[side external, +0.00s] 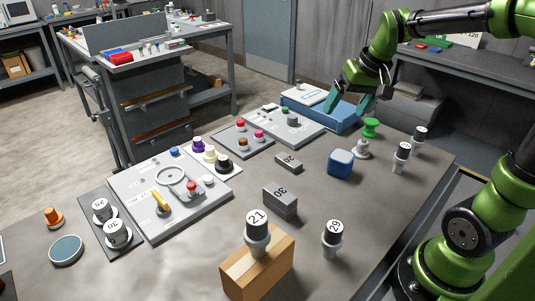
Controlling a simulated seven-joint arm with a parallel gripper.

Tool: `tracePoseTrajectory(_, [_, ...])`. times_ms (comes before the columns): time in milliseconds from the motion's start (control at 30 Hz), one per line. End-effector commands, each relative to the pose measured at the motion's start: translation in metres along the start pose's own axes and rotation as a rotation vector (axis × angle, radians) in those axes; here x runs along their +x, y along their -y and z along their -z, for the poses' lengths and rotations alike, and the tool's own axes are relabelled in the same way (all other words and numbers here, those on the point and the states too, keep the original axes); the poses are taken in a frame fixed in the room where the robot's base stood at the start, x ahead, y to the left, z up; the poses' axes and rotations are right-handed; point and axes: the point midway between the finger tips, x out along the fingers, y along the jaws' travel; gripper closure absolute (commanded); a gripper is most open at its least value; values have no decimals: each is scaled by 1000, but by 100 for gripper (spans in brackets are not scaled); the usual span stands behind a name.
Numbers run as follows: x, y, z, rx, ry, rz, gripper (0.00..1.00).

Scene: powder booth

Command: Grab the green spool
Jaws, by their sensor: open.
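The green spool (371,128) stands upright on the far right part of the grey table, just in front of the blue tray (347,121). My gripper (348,101) is open, with its two teal fingers spread and pointing down. In the picture it is above and slightly left of the spool, in front of or over the blue tray. Nothing shows between the fingers. The exact height and depth gap to the spool cannot be told from this single view.
A grey knob piece (362,149) stands close below the spool. Control panels (283,127) lie to the left. Bare table (365,205) lies in front of the blue cube.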

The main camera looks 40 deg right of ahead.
Motion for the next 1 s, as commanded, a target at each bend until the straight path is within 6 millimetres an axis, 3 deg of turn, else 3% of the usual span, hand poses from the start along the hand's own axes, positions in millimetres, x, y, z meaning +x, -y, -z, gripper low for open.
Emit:
tracePoseTrajectory(33, [8, -18, 24, -4, 30, -32, 16])
tracePoseTrajectory(200, [29, -84, 87, -89, 131, -107, 16])
tracePoseTrajectory(400, [53, -177, 138, -252, 270, -148, 16])
tracePoseTrajectory(500, [58, -211, 153, -363, 326, -141, 16])
tracePoseTrajectory(600, [52, -222, 165, -497, 354, -125, 16])
tracePoseTrajectory(733, [34, -215, 170, -629, 364, -98, 16])
tracePoseTrajectory(867, [38, -214, 166, -680, 380, -71, 16])
tracePoseTrajectory(1000, [58, -217, 158, -685, 382, -68, 16])
